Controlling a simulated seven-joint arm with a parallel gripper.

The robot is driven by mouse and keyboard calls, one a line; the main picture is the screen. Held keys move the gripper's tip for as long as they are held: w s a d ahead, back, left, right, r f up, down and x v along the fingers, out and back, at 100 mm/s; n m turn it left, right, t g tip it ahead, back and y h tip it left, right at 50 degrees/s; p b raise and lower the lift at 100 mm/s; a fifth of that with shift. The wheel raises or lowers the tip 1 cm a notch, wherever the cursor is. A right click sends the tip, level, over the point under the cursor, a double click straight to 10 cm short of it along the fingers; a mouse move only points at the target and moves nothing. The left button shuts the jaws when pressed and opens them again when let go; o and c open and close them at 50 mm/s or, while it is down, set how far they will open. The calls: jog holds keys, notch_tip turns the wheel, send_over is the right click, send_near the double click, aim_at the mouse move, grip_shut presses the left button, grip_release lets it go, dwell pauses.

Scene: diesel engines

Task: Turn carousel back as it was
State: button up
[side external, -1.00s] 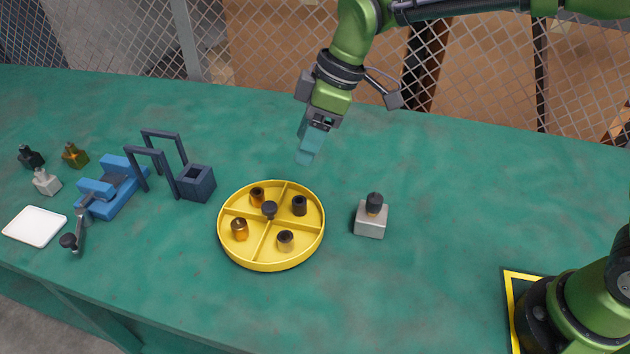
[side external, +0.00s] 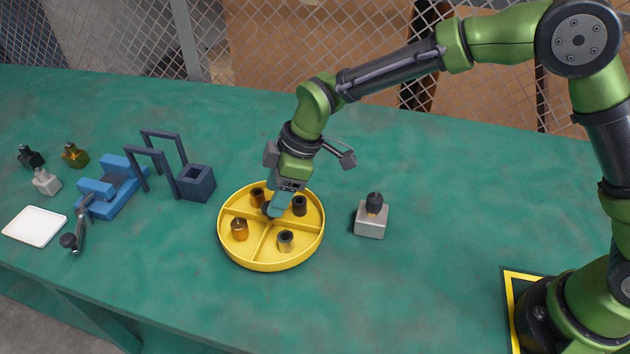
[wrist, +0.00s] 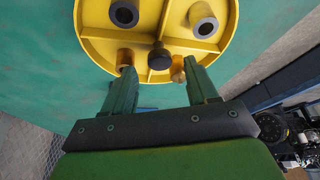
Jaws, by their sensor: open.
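The yellow carousel (side external: 270,262) is a round tray on the green table, split by ribs into four compartments. Each compartment holds one small cylinder: an orange-brown one (side external: 239,230) at front left, a dark-topped tan one (side external: 285,241) at front right, a dark one (side external: 299,206) at back right and a brown one (side external: 257,196) at back left. The dark centre knob (wrist: 159,57) shows in the wrist view, beyond and between the fingertips. My gripper (side external: 271,210) is over the carousel's centre, pointing down, its fingers apart and empty. In the wrist view the gripper (wrist: 161,72) straddles the line to the knob.
A grey block with a dark knob (side external: 371,216) stands right of the carousel. A dark open box with a frame (side external: 194,184) and a blue fixture (side external: 112,188) stand left. The right front table is clear.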

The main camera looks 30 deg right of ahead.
jog(key=shift+x, duration=1.3)
jog(key=shift+c, duration=0.5)
grip_shut()
